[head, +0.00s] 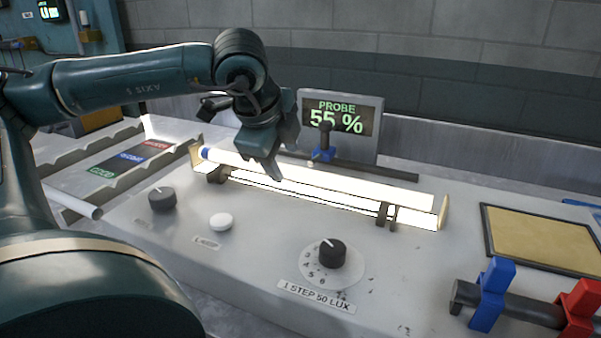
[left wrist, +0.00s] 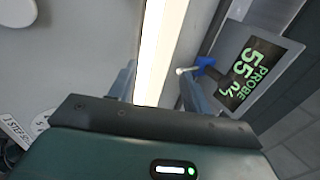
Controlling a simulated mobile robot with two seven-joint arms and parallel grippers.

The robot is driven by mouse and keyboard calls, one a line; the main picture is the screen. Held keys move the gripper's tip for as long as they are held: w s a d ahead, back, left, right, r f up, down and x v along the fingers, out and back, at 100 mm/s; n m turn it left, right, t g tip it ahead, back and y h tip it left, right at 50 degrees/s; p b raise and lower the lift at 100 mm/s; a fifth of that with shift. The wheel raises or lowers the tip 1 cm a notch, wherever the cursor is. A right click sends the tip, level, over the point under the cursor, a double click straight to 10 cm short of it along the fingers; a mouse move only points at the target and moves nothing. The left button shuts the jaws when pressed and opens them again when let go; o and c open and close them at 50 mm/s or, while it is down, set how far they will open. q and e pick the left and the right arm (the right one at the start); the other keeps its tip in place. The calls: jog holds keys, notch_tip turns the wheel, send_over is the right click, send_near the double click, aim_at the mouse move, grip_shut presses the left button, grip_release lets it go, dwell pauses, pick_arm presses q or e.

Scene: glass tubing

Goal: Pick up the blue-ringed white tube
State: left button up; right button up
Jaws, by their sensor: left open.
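The blue-ringed white tube (head: 350,184) lies lengthwise in the lit trough of the bench fixture, with its blue ring (head: 204,153) at the left end. My left gripper (head: 268,168) is over the left part of the tube and hides a stretch of it. In the left wrist view, my left gripper (left wrist: 158,90) is open, with one finger on each side of the bright tube (left wrist: 160,50) in the picture. I cannot tell whether the fingers reach down around it or touch it. My right gripper is not in view.
Behind the tube stand a blue probe clamp (head: 322,152) on a dark rail and a display (head: 341,118) reading 55 %. Dark brackets (head: 384,213) flank the trough's front. Knobs (head: 332,254) stand in front. Another white tube end (head: 84,208) shows by the left rack.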

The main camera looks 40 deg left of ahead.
aim_at(288, 168)
pick_arm(q)
jog(key=x, duration=0.3)
jog(key=shift+w+f, duration=0.1)
jog(key=shift+w, duration=0.05)
grip_shut()
dwell(0.4)
